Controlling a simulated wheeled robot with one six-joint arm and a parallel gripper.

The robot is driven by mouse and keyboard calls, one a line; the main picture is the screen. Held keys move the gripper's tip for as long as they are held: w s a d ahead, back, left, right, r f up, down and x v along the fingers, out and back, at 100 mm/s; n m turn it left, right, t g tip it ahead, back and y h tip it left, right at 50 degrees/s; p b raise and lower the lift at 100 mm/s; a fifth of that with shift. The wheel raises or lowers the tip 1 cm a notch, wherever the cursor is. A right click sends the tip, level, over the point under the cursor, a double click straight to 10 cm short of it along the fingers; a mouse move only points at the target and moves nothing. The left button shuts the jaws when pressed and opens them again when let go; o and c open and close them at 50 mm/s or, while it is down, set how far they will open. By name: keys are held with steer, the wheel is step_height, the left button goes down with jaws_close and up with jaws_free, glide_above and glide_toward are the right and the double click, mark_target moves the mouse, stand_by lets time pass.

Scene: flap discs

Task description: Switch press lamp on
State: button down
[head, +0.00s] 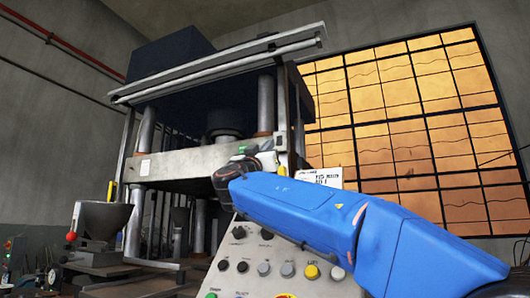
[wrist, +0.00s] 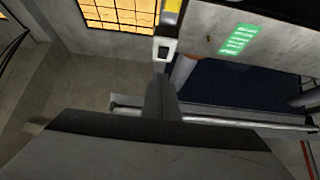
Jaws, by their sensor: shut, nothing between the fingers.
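A small pale switch box with a dark rocker (wrist: 165,48) is on the press, below a yellow-and-black strip in the wrist view. My gripper (wrist: 161,85) is shut and empty, with its fingertips just below the switch box in that picture; I cannot tell whether they touch it. In the head view my dark gripper (head: 232,173) is in front of the right side of the press (head: 190,163), and its fingertips are hard to make out. A long pale bar (head: 220,66), perhaps the lamp, runs across the press top and looks unlit.
A sloped control panel (head: 262,268) with several knobs and buttons stands below my arm. A hopper (head: 101,218) stands at the left. The large window (head: 400,110) is behind at the right. A green label (wrist: 239,39) is beside the switch box.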

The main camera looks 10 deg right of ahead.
mark_target(280, 145)
steer(key=shift+w+d+r, duration=0.3)
steer(key=shift+w+d, duration=0.4)
steer(key=shift+w, duration=0.25)
steer(key=shift+w+d+r, duration=0.3)
steer(key=shift+w+d, duration=0.35)
steer(key=shift+w, duration=0.25)
steer(key=shift+w+d+r, duration=0.3)
steer(key=shift+w+d, duration=0.4)
steer(key=shift+w, duration=0.25)
steer(key=shift+w+d+f, duration=0.2)
steer(key=shift+w+d, duration=0.2)
steer(key=shift+w, duration=0.1)
steer(key=shift+a, duration=0.1)
